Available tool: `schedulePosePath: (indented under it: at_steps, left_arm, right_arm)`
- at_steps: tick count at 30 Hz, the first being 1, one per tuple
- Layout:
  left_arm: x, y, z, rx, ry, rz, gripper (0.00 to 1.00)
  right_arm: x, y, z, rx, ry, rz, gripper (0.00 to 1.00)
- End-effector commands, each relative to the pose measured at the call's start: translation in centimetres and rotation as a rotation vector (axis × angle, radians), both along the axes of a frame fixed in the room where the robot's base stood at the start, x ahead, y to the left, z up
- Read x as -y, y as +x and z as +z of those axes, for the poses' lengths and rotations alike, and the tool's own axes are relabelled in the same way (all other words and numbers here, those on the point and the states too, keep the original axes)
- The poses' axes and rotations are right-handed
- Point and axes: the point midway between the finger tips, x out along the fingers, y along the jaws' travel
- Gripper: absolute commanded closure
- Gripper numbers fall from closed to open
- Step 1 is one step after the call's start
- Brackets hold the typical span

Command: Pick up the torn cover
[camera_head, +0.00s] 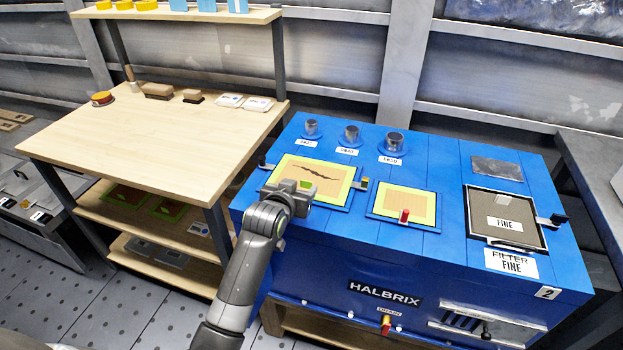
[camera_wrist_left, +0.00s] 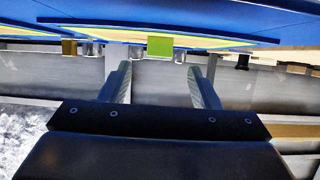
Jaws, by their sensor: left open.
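The torn cover (camera_head: 322,172) is a tan panel with a yellow-green border and a jagged black tear. It lies on the left part of the blue machine top (camera_head: 283,147). My left gripper (camera_head: 298,187) is at the cover's near-left edge in the head view and hides part of it. In the left wrist view, the gripper (camera_wrist_left: 160,78) has its two fingers apart with nothing between them. Whether the fingers touch the cover cannot be told. My right gripper is not in view.
A smaller cover with a red knob (camera_head: 404,215) lies to the right, then a filter tray (camera_head: 503,222) marked FINE. Several metal cylinders (camera_head: 351,134) stand behind the cover. Dark latches flank it. A wooden table (camera_head: 130,150) stands at left, mostly bare.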

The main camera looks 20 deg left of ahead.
Motion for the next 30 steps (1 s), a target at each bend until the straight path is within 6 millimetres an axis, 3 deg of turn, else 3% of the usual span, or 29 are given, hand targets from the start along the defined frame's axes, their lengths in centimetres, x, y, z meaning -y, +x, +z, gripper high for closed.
schedulePosePath:
  at_steps: [12,23,30]
  left_arm:
    - [0.2,4.0,-1.6,-0.001,0.001,0.0,0.44]
    - [0.2,4.6,-2.0,0.0,0.0,0.0,0.44]
    - [0.2,4.6,-1.9,0.0,0.0,0.0,0.71]
  right_arm:
    - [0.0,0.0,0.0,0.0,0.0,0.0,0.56]
    - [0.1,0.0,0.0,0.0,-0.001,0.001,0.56]
    - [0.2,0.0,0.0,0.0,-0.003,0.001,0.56]
